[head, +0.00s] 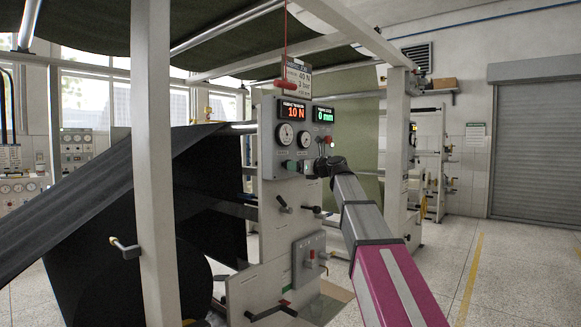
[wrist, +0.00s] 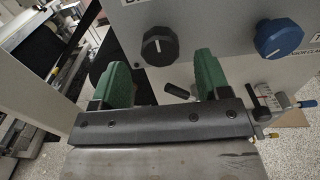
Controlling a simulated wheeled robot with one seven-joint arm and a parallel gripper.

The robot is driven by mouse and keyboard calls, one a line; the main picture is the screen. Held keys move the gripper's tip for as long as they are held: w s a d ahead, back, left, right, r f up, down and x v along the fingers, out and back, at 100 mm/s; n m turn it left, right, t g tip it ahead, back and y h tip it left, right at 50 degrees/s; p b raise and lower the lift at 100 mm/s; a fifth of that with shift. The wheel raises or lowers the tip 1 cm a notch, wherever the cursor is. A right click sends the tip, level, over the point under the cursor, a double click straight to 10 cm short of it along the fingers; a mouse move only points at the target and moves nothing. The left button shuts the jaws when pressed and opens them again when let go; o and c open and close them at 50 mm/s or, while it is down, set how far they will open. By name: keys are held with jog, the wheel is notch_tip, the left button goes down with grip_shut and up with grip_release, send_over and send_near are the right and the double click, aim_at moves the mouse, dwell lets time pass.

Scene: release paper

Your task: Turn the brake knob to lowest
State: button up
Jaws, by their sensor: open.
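In the wrist view a black round knob (wrist: 160,45) with a white pointer line sits on the grey panel, under a label cut off after what looks like a "B". In the head view my gripper is at the control panel (head: 271,140), below the gauges; my wrist hides part of the panel there.
A red display (head: 291,111) reads about 10 N; a green display (head: 323,115) reads 0 mm. A hanging sign (head: 298,76) shows 40 N and 3 bar. A black lever (wrist: 177,91) sticks out below the black knob. A white post (head: 155,160) stands left.

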jog(key=shift+x, duration=2.1)
jog(key=c, duration=0.9)
jog(key=shift+c, duration=0.2)
